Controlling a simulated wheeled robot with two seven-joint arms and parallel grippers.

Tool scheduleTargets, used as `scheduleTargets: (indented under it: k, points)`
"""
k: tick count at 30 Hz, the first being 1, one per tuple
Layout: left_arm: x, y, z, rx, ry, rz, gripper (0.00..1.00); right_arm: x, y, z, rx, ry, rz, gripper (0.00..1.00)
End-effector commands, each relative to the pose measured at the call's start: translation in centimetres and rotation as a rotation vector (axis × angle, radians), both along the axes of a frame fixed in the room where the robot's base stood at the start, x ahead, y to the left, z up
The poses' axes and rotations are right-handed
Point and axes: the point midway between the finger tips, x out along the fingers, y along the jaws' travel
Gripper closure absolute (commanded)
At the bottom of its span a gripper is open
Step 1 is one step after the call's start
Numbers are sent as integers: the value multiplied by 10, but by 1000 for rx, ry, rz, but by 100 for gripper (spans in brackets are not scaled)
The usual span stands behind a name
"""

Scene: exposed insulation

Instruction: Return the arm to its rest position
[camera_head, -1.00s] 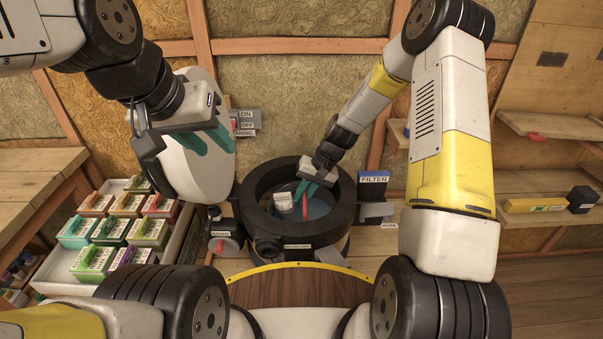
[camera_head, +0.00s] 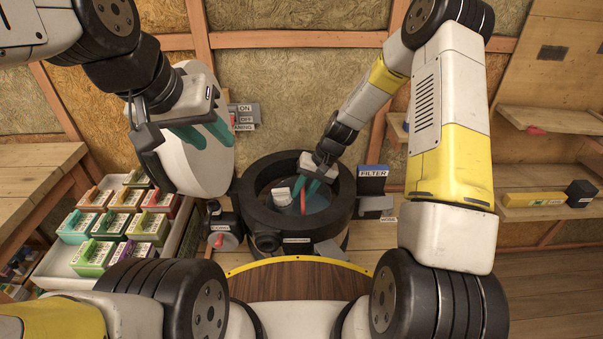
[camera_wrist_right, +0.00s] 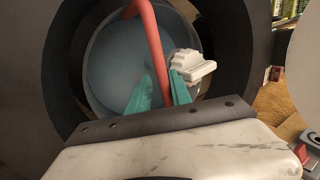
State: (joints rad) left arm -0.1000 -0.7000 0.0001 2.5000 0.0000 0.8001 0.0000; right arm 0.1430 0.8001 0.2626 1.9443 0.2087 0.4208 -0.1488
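My left gripper (camera_head: 209,138) is at the upper left in the head view. Its two teal fingers are apart and empty, in front of a round white lid (camera_head: 196,172). My right gripper (camera_head: 310,191) reaches down into a round black vessel (camera_head: 253,212). In the right wrist view the teal fingers (camera_wrist_right: 160,82) are spread, with a red curved rod (camera_wrist_right: 149,38) passing between or behind them. Whether they touch the rod cannot be told. A white ridged piece (camera_wrist_right: 193,66) lies beside the right-hand finger, and it also shows in the head view (camera_head: 281,196).
A white tray (camera_head: 62,270) of several coloured boxes stands at the left. A FILTER box (camera_head: 372,182) is close to the vessel's right side. A switch panel (camera_head: 244,117) is on the wall. Shelves (camera_head: 550,121) are at the far right.

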Motion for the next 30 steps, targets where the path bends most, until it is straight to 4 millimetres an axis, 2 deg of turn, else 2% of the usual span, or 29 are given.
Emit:
scheduleTargets:
  k: [9, 20, 23, 26, 30]
  points:
    - [0, 0, 0, 0, 0, 0, 64, 4, -20, 52, 4, -13, -2, 63]
    - [0, 0, 0, 0, 0, 0, 64, 3, -33, 79, -6, -23, -2, 63]
    - [0, 0, 0, 0, 0, 0, 64, -1, -40, 103, -33, -56, 7, 63]
    - [0, 0, 0, 0, 0, 0, 64, -12, -50, 141, -74, -107, 15, 63]
    - [0, 0, 0, 0, 0, 0, 64, -38, -67, 199, -133, -187, 21, 63]
